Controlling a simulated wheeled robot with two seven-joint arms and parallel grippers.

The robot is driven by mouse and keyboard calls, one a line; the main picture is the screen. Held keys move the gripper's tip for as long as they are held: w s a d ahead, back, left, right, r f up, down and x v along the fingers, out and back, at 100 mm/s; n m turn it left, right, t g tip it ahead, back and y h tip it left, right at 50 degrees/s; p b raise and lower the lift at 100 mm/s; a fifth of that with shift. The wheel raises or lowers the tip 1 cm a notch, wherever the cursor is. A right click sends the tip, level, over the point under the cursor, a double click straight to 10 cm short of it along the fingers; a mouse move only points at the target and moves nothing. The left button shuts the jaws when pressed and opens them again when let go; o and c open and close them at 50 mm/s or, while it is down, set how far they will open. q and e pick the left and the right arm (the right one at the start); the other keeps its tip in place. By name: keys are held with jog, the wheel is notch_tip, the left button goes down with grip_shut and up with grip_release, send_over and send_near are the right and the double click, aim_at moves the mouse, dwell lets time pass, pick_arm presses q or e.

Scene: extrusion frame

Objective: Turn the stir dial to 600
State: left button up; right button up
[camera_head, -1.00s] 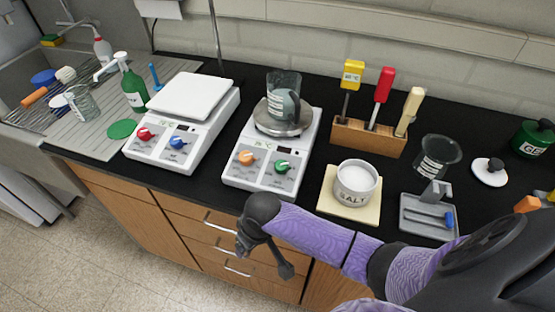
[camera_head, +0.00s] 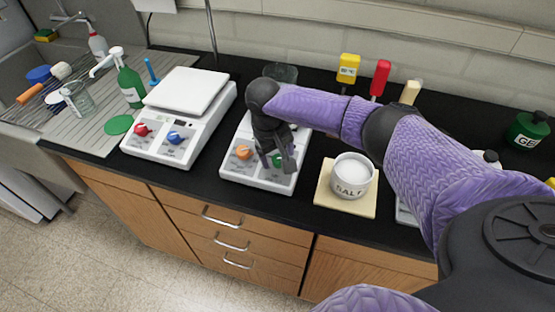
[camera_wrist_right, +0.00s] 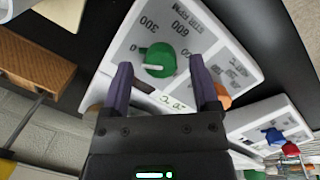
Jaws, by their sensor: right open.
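The stir dial is a green knob (camera_head: 277,160) on the front panel of the right-hand stirrer hotplate (camera_head: 233,174). In the right wrist view the green dial (camera_wrist_right: 158,58) shows a white pointer line lying roughly level, towards the left. Printed numbers 300 and 600 and the words STIR RPM stand around it, upside down in that view. My right gripper (camera_head: 278,164) is above the panel. In the wrist view my right gripper (camera_wrist_right: 160,75) is open, its fingers apart on either side of the dial's lower edge; contact cannot be told. My left gripper is not in view.
An orange dial (camera_head: 243,152) sits beside the green one. A second hotplate (camera_head: 196,135) with red and blue dials stands to the left. A salt pot (camera_head: 352,177) on a pale tile (camera_head: 345,207) stands to the right. A beaker (camera_head: 283,73) is partly hidden behind my arm.

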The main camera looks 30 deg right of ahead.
jog(key=shift+d+f, duration=0.1)
jog(key=shift+f, duration=0.75)
jog(key=c, duration=0.3)
grip_shut()
jog(key=shift+r, duration=0.1)
